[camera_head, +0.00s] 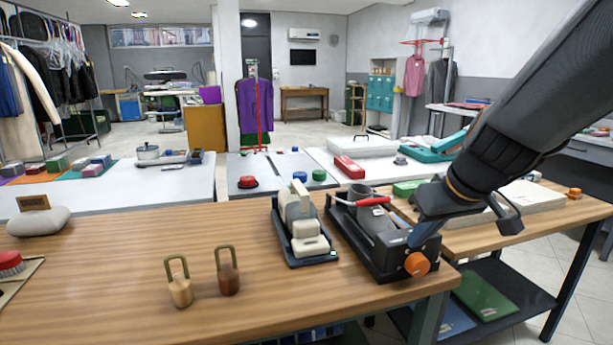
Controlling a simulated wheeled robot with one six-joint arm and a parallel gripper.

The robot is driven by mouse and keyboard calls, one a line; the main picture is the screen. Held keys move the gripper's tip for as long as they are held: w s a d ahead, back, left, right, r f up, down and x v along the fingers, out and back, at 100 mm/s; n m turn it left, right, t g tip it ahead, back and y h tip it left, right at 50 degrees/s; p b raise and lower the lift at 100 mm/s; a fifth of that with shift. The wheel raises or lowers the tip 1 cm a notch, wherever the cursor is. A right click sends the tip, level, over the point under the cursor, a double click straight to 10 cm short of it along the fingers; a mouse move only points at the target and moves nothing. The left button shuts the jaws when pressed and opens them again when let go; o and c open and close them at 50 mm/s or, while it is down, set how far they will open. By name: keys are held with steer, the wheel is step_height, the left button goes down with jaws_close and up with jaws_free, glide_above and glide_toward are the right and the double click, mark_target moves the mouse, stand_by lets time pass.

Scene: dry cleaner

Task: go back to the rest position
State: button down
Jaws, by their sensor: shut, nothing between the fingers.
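My arm reaches in from the upper right, and my gripper (420,232) points down at the right end of the wooden table (120,245). It is shut and empty. Its tips overlap the dark tray (350,243) in the picture; I cannot tell whether they touch it. The tray holds a grey cylindrical part with a red handle (373,201), and an orange knob (417,264) sits at its front right corner. Part of the tray is hidden behind my gripper.
Left of it stands another dark tray with cream blocks (305,240). The table's middle left is clear.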

steer(key=s+a+f+m+g+h+p, duration=0.1)
steer(key=s+f+g+p, duration=0.4)
steer(key=s, duration=0.9)
step_height(320, 180, down, 3)
steer(key=shift+s+a+f+m+g+h, duration=0.1)
steer(key=shift+s+a+m+g+h, duration=0.2)
steer(key=shift+a+m, duration=0.65)
steer(key=shift+w, duration=0.15)
